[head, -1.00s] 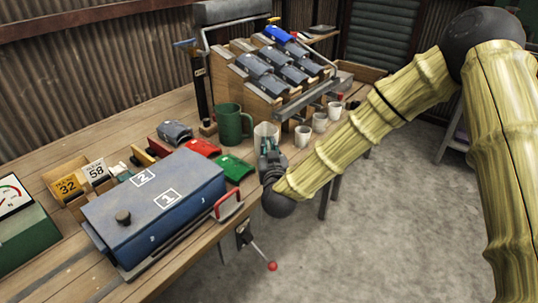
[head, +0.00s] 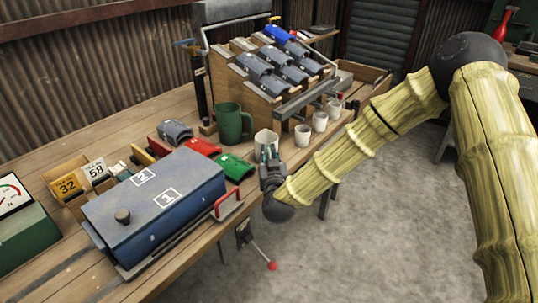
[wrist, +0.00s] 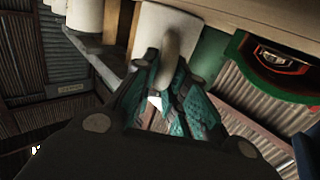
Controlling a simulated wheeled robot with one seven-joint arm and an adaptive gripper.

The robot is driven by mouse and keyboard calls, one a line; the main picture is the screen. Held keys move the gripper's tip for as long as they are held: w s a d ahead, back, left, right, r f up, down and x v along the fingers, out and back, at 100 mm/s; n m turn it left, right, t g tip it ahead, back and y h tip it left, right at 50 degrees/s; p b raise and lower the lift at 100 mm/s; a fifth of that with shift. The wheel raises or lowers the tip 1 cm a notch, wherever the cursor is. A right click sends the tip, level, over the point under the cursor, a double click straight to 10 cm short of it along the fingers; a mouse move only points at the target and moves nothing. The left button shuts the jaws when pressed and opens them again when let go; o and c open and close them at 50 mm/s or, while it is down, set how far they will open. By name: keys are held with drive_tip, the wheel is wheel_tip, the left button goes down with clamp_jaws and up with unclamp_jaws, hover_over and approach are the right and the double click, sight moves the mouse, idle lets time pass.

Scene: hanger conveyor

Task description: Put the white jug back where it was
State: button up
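The white jug (head: 265,141) is at the front edge of the bench, left of the row of small white cups and right of the green mug (head: 229,122). It looks upright. My gripper (head: 270,156) is in front of it, on the near side. In the wrist view the jug (wrist: 156,32) is straight ahead, and its handle runs down between the teal finger pads of my gripper (wrist: 170,80). The fingers look closed on the handle. The jug's base is partly hidden, so I cannot tell whether it touches the bench.
Several small white cups (head: 303,135) stand in a row to the right of the jug. Green (head: 235,168) and red (head: 201,147) pieces lie to its left, beside a blue box (head: 155,209). A wooden rack (head: 262,106) with grey pieces stands behind.

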drive_tip(key=shift+o, duration=1.2)
drive_tip(key=shift+r, duration=0.15)
drive_tip(key=s+d, duration=0.2)
drive_tip(key=s, duration=1)
drive_tip(key=shift+r, duration=0.2)
drive_tip(key=s+d+f+g, duration=0.3)
drive_tip(key=s+f, duration=0.2)
drive_tip(key=f, duration=0.4)
drive_tip(key=s+d+f+g, duration=0.3)
drive_tip(key=s+f, duration=0.2)
drive_tip(key=f, duration=0.4)
drive_tip(key=s+d+f+g, duration=0.3)
drive_tip(key=s+f, duration=0.2)
drive_tip(key=f, duration=0.4)
drive_tip(key=s+d+f+m+g+h, duration=0.1)
drive_tip(key=s+d+f+g, duration=0.3)
drive_tip(key=s+d, duration=0.3)
drive_tip(key=s+d+f+m+g+h, duration=0.1)
drive_tip(key=s+d+f+g, duration=0.3)
drive_tip(key=s+d, duration=0.4)
drive_tip(key=s+f, duration=0.1)
drive_tip(key=s, duration=0.6)
drive_tip(key=shift+s+f+h, duration=0.15)
drive_tip(key=shift+s+h, duration=0.05)
drive_tip(key=shift+h, duration=0.2)
